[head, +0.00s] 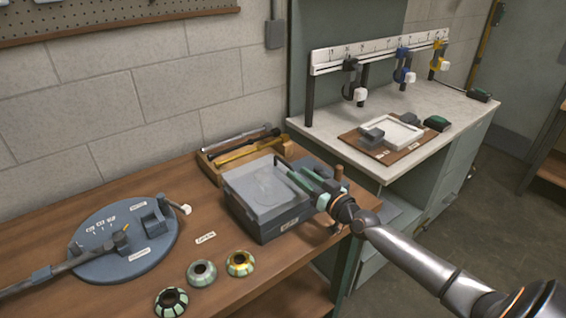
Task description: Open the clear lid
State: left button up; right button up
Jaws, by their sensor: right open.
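A grey box (272,224) stands on the wooden bench, near the right end of the bench. Its clear lid (262,188) lies flat over the top and looks shut; a pale round shape shows faintly through it. My right gripper (296,174) comes in from the right with its green-tinted fingers over the right side of the lid. It is open, and nothing shows held between the fingers. I cannot tell whether the fingers touch the lid. My left gripper is not in view.
A wooden tray of long tools (204,162) lies behind the box. Several ring-shaped parts (201,273) sit in front of it. A round blue base (105,262) with a bar across it is at left. A white-topped cabinet (455,112) stands at right.

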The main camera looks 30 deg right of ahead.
aim_at(289, 166)
jog(key=w, duration=0.2)
jog(key=w+b, duration=0.1)
jog(key=w, duration=0.2)
jog(key=w+b, duration=0.1)
jog(key=w, duration=0.2)
jog(key=shift+a, duration=0.3)
grip_shut()
jog(key=shift+f, duration=0.1)
dwell(1.1)
